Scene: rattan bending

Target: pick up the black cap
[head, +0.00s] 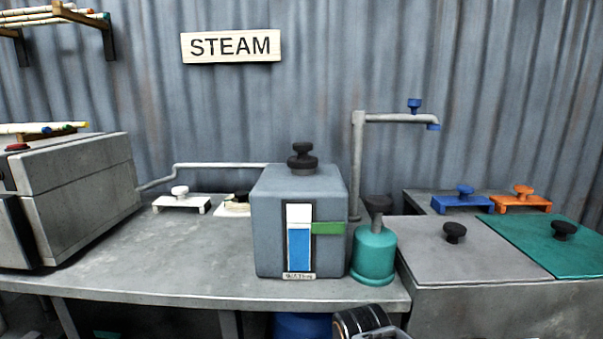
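A black cap (302,157) with a round knob sits upright on top of the grey boiler box (264,240), near the middle of the bench. The box has a blue-and-white level gauge (299,240) and a green marker (328,228) on its front. Nothing is touching the cap. My gripper is not recognisable in the head view; only a dark, ringed part, perhaps of my arm, shows at the bottom edge.
A teal canister (373,257) with a dark top stands close right of the box. A grey tap pipe (357,165) rises behind it. Lids with black knobs (454,232) lie at right. A large grey chest (85,195) is at left.

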